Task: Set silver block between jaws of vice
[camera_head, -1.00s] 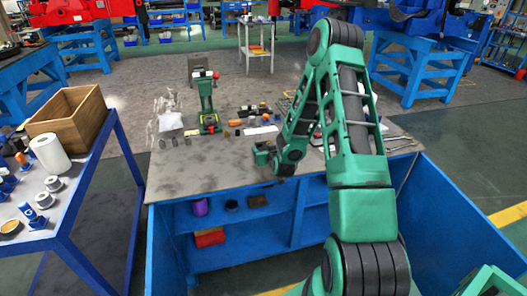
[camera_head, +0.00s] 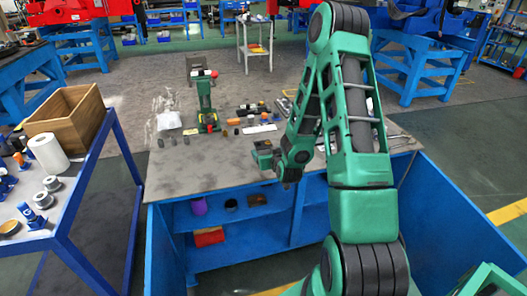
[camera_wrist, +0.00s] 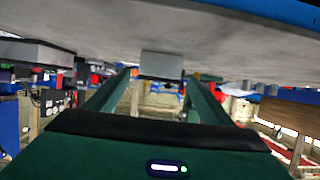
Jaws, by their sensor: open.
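My green gripper (camera_head: 264,155) is low over the front middle of the workbench, pointing left. In the wrist view, which is upside down, its two fingers (camera_wrist: 155,95) are apart with nothing gripped. A grey block (camera_wrist: 161,65), likely the silver block, stands on the bench beyond the fingers and lines up with the gap between them. In the head view, several small grey blocks (camera_head: 173,141) stand left of my gripper; I cannot tell which is the silver one. A green upright device (camera_head: 206,103) with red parts stands behind them; it may be the vice, but its jaws cannot be made out.
The workbench (camera_head: 195,172) is bare at its front left. Small parts and tools (camera_head: 250,120) lie behind my gripper. A wooden box (camera_head: 68,118) and a white roll (camera_head: 48,153) stand on a side table at left.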

